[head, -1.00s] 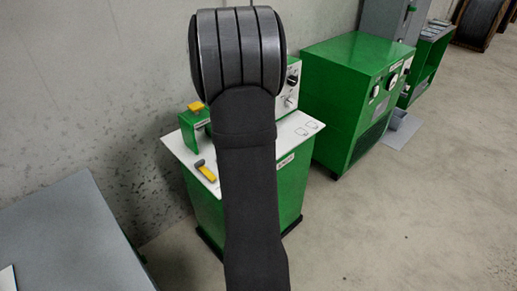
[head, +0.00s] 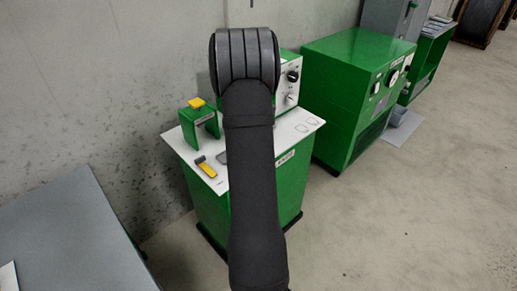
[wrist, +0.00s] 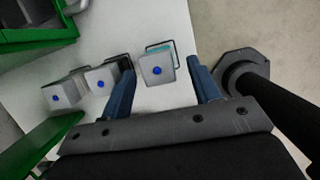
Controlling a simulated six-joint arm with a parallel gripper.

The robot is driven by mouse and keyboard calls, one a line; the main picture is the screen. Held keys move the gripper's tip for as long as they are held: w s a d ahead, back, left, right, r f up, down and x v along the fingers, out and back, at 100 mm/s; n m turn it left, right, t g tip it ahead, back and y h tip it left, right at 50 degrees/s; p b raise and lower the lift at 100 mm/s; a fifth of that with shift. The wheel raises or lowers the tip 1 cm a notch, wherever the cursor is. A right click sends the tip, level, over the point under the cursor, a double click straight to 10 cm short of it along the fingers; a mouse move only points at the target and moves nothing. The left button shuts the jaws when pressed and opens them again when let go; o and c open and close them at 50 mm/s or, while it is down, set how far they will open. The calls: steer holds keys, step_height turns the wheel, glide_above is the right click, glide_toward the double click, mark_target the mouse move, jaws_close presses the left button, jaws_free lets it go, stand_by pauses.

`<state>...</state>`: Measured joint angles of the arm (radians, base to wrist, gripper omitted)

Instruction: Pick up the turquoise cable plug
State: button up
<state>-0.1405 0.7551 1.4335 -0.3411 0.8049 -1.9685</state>
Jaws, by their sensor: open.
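In the wrist view, a block-shaped plug (wrist: 155,68) with a grey top, a blue dot and a turquoise edge sits on a white worktop (wrist: 130,29). A thin dark wire loop is at its far side. My gripper (wrist: 160,66) is open. Its two blue fingers point toward the worktop, one to the left and one to the right of this plug in the picture, with gaps on both sides. How high the fingertips are above the worktop I cannot tell. In the head view my arm hides the gripper and the plugs.
The green machine (head: 207,205) carries a yellow lever (head: 207,168) and a yellow-knobbed green post (head: 196,125). A control box (head: 289,77) stands behind.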

steer(key=x, duration=0.3)
steer(key=shift+w+d+f, duration=0.2)
steer(key=shift+w+d, duration=0.05)
steer(key=shift+w, duration=0.05)
steer(key=c, duration=1.1)
steer(key=shift+r, duration=0.1)
